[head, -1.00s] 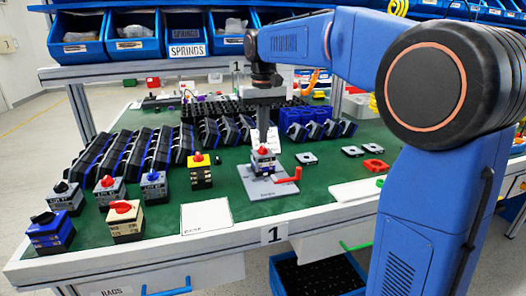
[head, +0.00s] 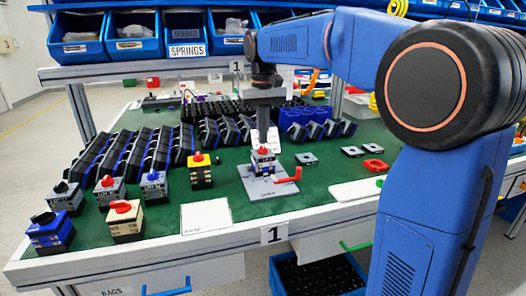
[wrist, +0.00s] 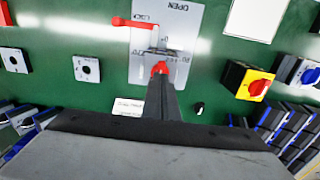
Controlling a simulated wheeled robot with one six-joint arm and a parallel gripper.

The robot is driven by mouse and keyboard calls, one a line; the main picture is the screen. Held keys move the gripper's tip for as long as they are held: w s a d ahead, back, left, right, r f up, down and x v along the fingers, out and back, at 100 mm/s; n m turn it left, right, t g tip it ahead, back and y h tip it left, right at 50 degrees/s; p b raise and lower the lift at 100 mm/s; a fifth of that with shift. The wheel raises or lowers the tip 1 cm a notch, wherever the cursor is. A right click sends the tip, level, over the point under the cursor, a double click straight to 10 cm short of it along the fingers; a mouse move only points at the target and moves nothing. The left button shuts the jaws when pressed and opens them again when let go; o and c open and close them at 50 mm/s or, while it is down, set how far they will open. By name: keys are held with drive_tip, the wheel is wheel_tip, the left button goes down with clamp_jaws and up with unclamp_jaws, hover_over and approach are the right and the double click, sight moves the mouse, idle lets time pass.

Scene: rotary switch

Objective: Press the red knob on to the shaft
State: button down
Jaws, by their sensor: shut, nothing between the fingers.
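The red knob (head: 263,150) sits on top of a small grey and blue switch body (head: 263,164), which stands in a grey fixture plate (head: 262,190) on the green bench. The shaft is hidden beneath the knob. My gripper (head: 263,142) points down right above the knob, its fingers shut and empty. In the wrist view the closed fingers (wrist: 160,78) end at the red knob (wrist: 160,67) and cover part of it. I cannot tell whether the tips touch it. A red clamp handle (head: 289,176) lies at the fixture's right; it also shows in the wrist view (wrist: 135,22).
Several finished switches stand to the left, including a yellow one with a red knob (head: 200,170). A white card (head: 206,216) lies at the front. Small square plates (head: 306,159) and a red ring-like part (head: 375,165) lie to the right. Racks of black modules (head: 132,155) stand behind.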

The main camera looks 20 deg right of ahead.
drive_tip(key=shift+f, duration=0.65)
idle(0.4)
drive_tip(key=shift+r, duration=2.55)
drive_tip(key=s+d+f+t, duration=0.1)
drive_tip(key=s+d+f, duration=0.1)
drive_tip(key=s+f, duration=0.5)
drive_tip(key=s+d+f+t, duration=0.2)
drive_tip(key=s+f, duration=0.4)
drive_tip(key=s, duration=0.9)
drive_tip(key=s+d+f+t, duration=0.1)
drive_tip(key=s+d+f, duration=0.2)
drive_tip(key=s+f, duration=0.4)
drive_tip(key=s, duration=0.4)
drive_tip(key=shift+s+f+t, duration=0.25)
drive_tip(key=shift+f+t, duration=0.1)
drive_tip(key=shift+t, duration=0.05)
